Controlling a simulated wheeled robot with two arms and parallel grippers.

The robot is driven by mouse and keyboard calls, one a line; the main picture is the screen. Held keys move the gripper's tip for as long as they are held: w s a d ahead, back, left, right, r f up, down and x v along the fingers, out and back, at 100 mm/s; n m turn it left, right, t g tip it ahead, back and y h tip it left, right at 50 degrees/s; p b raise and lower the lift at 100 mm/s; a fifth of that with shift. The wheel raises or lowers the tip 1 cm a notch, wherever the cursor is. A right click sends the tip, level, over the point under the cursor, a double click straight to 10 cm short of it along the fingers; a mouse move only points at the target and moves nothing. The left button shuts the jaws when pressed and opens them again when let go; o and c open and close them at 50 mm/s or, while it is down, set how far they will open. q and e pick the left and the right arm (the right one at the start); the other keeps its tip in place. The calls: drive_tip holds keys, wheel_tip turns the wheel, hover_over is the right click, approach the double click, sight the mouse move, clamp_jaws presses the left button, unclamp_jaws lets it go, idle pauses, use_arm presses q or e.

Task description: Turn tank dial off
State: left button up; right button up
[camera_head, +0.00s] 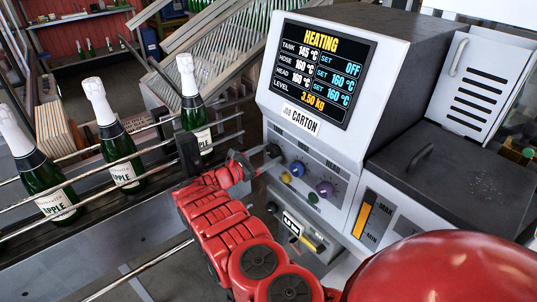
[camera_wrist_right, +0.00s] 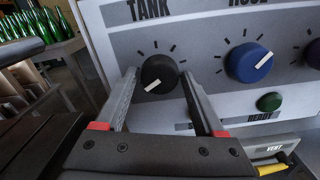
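The black tank dial (camera_wrist_right: 159,73) sits under the word TANK, with its white pointer mark aimed to the lower left. It also shows on the machine's panel in the head view (camera_head: 272,150). My right gripper (camera_wrist_right: 158,78) is open, with one finger on each side of the dial; in the head view it is at the panel's left edge (camera_head: 250,163). I cannot tell if a finger touches the dial. The screen (camera_head: 317,75) reads HEATING, tank 145 °C, set OFF; hose and head show 160 °C. My left gripper is out of view.
Right of the tank dial is a blue dial (camera_wrist_right: 248,62), with a green button (camera_wrist_right: 269,102) below it. A purple dial (camera_head: 325,188) and yellow knob (camera_head: 286,177) are close by. Bottles (camera_head: 118,150) stand between rails at the left.

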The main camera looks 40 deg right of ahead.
drive_tip(key=s+a+b, duration=0.1)
drive_tip(key=a+b, duration=0.2)
drive_tip(key=a, duration=1.4)
drive_tip(key=shift+s+a, duration=0.15)
drive_tip(key=shift+a, duration=0.05)
